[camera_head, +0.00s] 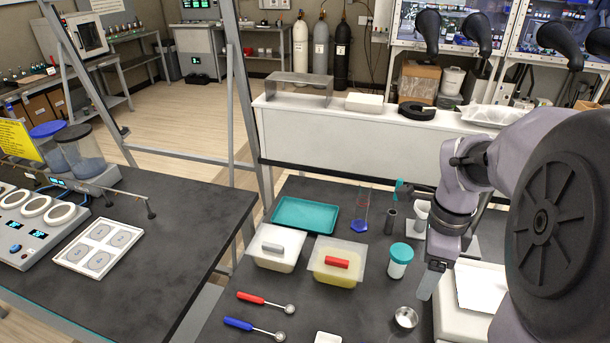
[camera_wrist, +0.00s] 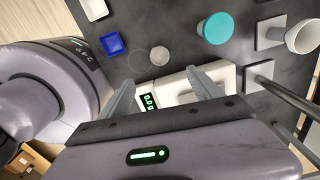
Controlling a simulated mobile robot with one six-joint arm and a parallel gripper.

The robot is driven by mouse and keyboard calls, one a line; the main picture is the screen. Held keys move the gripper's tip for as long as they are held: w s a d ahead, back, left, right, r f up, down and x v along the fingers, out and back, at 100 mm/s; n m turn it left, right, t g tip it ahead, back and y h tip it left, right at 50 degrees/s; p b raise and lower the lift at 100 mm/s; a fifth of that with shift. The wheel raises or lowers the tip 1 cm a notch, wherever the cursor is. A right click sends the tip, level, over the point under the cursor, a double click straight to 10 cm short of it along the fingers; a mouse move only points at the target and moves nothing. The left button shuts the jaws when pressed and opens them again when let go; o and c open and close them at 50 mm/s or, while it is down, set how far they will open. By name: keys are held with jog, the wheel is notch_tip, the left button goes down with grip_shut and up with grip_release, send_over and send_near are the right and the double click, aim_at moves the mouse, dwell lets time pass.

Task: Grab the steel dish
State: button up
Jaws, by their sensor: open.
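The steel dish (camera_head: 406,317) is a small, shiny, round, shallow dish on the dark bench, near the bottom of the head view. In the wrist view a small pale round dish (camera_wrist: 160,55), which looks like it, lies just beyond my fingertips, slightly left of centre. My gripper (camera_wrist: 163,84) is open, with nothing between its two grey fingers. In the head view my gripper (camera_head: 427,287) points down, above and to the right of the dish, apart from it.
A white scale (camera_wrist: 184,82) with a green display lies below my fingers. A teal-lidded jar (camera_head: 400,260) stands behind the dish. A blue square tray (camera_wrist: 112,43) and a clear round dish (camera_wrist: 138,61) lie nearby.

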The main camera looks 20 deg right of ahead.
jog(key=b, duration=0.6)
send_over(405, 321)
jog(key=f, duration=1.2)
jog(key=shift+s, duration=0.3)
jog(key=f+b, duration=0.1)
jog(key=f, duration=0.1)
jog(key=f+b, duration=0.1)
jog(key=f, duration=0.2)
jog(key=shift+w+f+b, duration=0.3)
jog(key=shift+f+b, duration=0.05)
jog(key=shift+b, duration=0.05)
jog(key=shift+r, duration=0.2)
jog(key=c, duration=1.4)
